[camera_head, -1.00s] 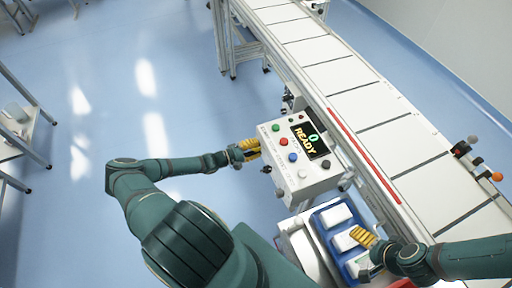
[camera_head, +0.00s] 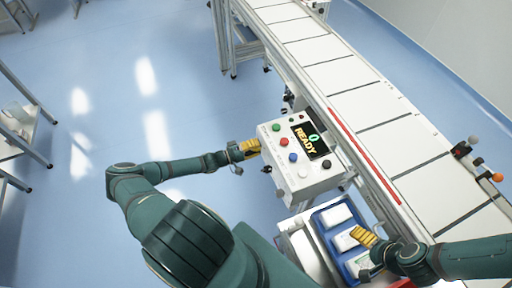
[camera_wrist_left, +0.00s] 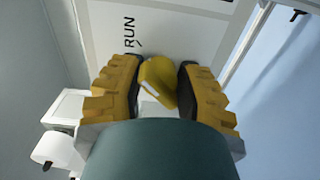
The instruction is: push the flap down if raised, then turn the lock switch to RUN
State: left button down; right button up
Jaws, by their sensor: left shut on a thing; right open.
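The lock switch (camera_wrist_left: 158,82) is a yellow knob with a pale mark on its face, seen in the left wrist view on a light panel (camera_wrist_left: 185,40) printed RUN. The knob sits tilted between the yellow fingers of my left gripper (camera_wrist_left: 160,88), which is shut on it. In the head view my left gripper (camera_head: 250,149) is at the left side of the control box (camera_head: 312,178), and the switch is hidden there. I cannot make out a flap. My right gripper (camera_head: 365,238) is open over the blue tray at the lower right.
The box has several coloured buttons and a display (camera_head: 312,140) reading 0 READY. A blue tray (camera_head: 312,218) with white packs stands below it. A conveyor (camera_head: 345,75) with a red strip runs along the right. Open blue floor lies to the left.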

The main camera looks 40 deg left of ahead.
pick_arm(q)
jog(key=shift+w+a+r, duration=0.1)
jog(key=shift+r, duration=0.15)
jog(key=c, duration=0.6)
grip_release()
jog(key=shift+c, duration=0.2)
jog(key=shift+f, duration=0.1)
jog(key=shift+s, duration=0.2)
jog(key=v, duration=1.1)
jog(key=shift+s, duration=0.35)
jog(key=shift+a, duration=0.15)
